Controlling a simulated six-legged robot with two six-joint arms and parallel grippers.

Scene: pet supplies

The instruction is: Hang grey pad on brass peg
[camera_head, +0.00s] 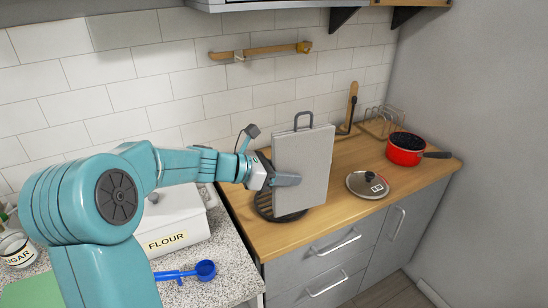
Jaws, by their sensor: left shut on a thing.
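The grey pad (306,158) is a flat upright rectangle with a dark grey loop (303,120) at its top. My left gripper (285,180) is shut on the pad's left side. It holds the pad upright above the wooden counter, in front of a dark round trivet. A wooden rail (265,50) is on the tiled wall, above and left of the pad. A brass-coloured peg (304,47) shows at its right end, and a pale peg (238,57) near its left end. The pad and loop are apart from the rail. My right gripper is out of view.
The trivet (265,205) lies partly behind the pad. A pot lid (367,185), a red pot (405,149) and a wire rack (384,121) stand to the right. A white flour box (172,222) and blue scoop (204,270) are below my arm.

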